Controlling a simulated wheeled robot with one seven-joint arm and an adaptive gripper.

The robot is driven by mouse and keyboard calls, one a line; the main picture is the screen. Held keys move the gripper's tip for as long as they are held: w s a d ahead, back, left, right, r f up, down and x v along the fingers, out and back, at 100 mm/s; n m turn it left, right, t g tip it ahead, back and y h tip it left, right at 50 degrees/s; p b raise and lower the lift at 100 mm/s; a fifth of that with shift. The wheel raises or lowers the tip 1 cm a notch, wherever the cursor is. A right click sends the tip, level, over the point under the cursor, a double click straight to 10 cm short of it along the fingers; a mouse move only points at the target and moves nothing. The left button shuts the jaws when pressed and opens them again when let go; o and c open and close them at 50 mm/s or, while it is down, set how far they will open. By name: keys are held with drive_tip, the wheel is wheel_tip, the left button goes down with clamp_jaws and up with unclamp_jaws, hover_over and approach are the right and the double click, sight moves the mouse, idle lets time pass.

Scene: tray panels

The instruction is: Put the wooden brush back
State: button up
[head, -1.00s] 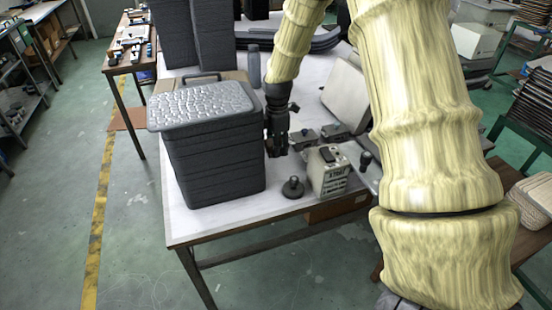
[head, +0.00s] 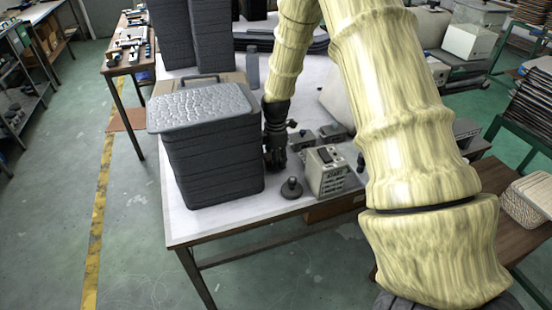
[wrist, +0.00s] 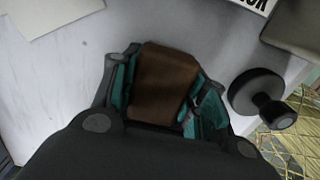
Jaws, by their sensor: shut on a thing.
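My gripper (head: 274,164) is low over the white table (head: 205,224), between the dark stack of trays and a small grey box. In the wrist view, its teal-lined fingers are shut on a brown wooden block, the wooden brush (wrist: 164,84). Only its plain brown body shows there; any bristles are hidden. In the head view I cannot make out the brush at the dark gripper. I cannot tell whether the brush touches the table.
The dark ribbed stack (head: 212,155) stands close left of my gripper. A grey instrument box (head: 325,172) and a black knobbed piece (head: 291,188) stand to its right; the knob also shows in the wrist view (wrist: 262,97). Bare tabletop lies along the front edge.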

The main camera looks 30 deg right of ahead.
drive_tip(key=shift+f, duration=0.15)
drive_tip(key=o, duration=1.1)
wheel_tip(320, 180, up, 12)
drive_tip(key=shift+r+b, duration=0.2)
drive_tip(key=shift+b, duration=0.65)
